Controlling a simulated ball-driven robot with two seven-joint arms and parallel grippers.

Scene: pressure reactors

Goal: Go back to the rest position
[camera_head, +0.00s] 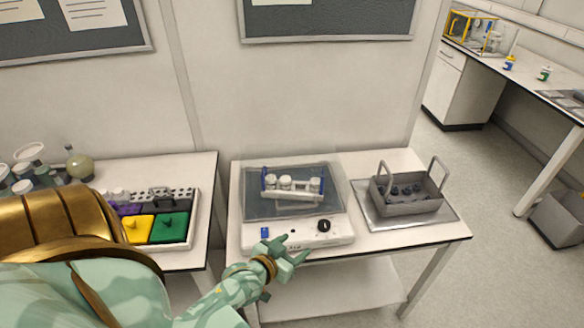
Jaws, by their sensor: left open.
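My left arm comes in from the lower left. Its green gripper (290,249) with a gold band is open and empty at the front edge of the white hotplate-like device (331,231). It overlaps the device's front panel, between a blue switch and a black knob; I cannot tell whether it touches. A rack (293,187) with several white-capped vessels stands on the device's dark top plate. My right gripper is not in view.
A grey carrier (414,201) with two upright handles and dark items sits on a metal tray (371,210) at the right. A tray with yellow and green blocks (169,227) and glassware (79,163) are at the left.

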